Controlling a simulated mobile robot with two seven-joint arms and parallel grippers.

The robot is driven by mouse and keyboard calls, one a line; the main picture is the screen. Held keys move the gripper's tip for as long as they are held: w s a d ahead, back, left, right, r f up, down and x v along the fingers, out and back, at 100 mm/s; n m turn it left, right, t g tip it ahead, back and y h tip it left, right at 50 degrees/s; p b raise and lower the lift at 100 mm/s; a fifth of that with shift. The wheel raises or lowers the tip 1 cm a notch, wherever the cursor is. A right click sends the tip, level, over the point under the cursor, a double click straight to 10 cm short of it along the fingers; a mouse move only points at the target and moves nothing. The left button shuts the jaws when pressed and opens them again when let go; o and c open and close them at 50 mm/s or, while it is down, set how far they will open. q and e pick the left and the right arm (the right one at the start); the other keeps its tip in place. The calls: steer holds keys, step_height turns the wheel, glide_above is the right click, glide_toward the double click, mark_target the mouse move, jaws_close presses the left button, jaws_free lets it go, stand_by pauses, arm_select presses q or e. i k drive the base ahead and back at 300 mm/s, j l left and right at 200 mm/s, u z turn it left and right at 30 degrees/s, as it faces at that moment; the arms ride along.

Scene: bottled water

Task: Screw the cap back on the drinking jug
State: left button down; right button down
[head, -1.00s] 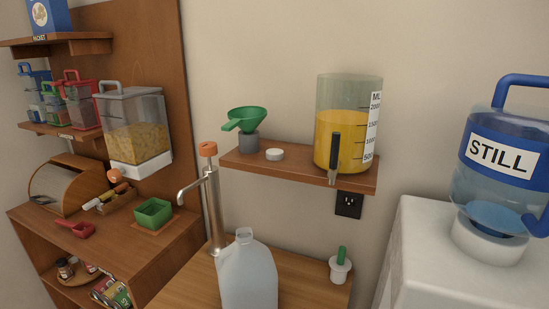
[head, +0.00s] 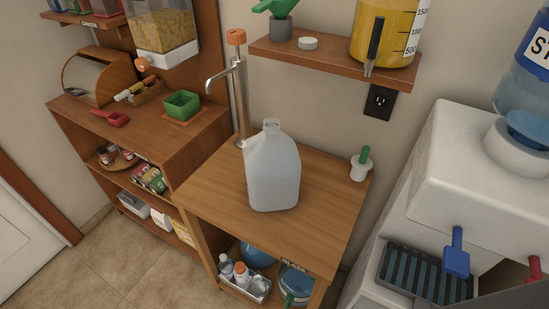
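The drinking jug (head: 272,172) is a translucent pale plastic jug standing upright on the wooden counter. Its neck (head: 271,126) is at the top and shows no cap on it. A small white round cap (head: 308,43) lies flat on the wooden wall shelf above and behind the jug, between a grey funnel holder and a yellow-filled measuring container. Neither of my grippers shows in the head view.
A metal pump tap (head: 239,90) with an orange top stands behind the jug to its left. A white pot with a green handle (head: 361,165) stands at the counter's right. The wall shelf (head: 330,57) overhangs the back. A white water dispenser (head: 475,160) stands right. The counter front is clear.

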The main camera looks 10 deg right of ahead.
mark_target(273, 166)
steer(key=i+j+z, duration=0.15)
steer(key=j, duration=0.45)
steer(key=i+j+z, duration=0.15)
steer(key=j, duration=0.5)
steer(key=i+j+z, duration=0.2)
steer(key=j, duration=0.45)
steer(key=j+z, duration=0.15)
steer(key=j, duration=0.45)
